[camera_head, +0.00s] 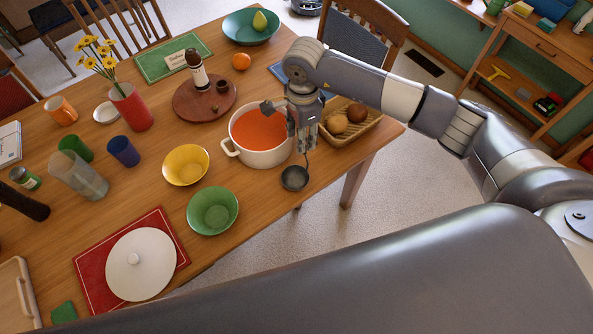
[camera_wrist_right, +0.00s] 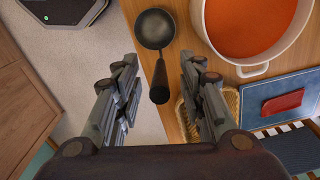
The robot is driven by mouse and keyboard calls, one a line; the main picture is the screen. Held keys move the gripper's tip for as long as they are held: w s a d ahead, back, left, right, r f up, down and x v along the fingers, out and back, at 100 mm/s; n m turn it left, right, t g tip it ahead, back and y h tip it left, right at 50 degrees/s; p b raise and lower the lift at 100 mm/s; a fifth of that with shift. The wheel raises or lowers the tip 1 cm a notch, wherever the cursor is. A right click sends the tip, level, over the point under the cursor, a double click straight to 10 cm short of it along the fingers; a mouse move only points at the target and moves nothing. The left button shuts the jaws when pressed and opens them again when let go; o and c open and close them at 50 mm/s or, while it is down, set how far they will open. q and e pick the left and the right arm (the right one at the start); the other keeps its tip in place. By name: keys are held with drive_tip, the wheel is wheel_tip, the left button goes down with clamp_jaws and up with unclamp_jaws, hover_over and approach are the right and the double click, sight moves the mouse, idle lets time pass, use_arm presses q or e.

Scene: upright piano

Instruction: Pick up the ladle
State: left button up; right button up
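The dark ladle (camera_head: 294,178) lies near the table's front edge, to the right of the green bowl. Its round bowl shows in the right wrist view (camera_wrist_right: 154,29), with its black handle pointing toward my right gripper. My right gripper (camera_head: 303,142) is over the table between the white soup pot and the bread basket. In the right wrist view its two fingers (camera_wrist_right: 158,76) are spread apart, and the ladle's handle appears between them. I see a gap on both sides of the handle. In the head view, my fingers partly hide the handle. My left gripper is not in view.
The white pot (camera_head: 258,158) of orange soup stands close beside my right gripper. The basket (camera_head: 352,125) with bread is on its other side. A green bowl (camera_head: 213,211) and yellow bowl (camera_head: 186,165) stand to the left. Open floor lies beyond the table edge.

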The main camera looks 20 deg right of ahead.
clamp_jaws()
drive_tip(key=shift+r, duration=0.1)
idle(0.3)
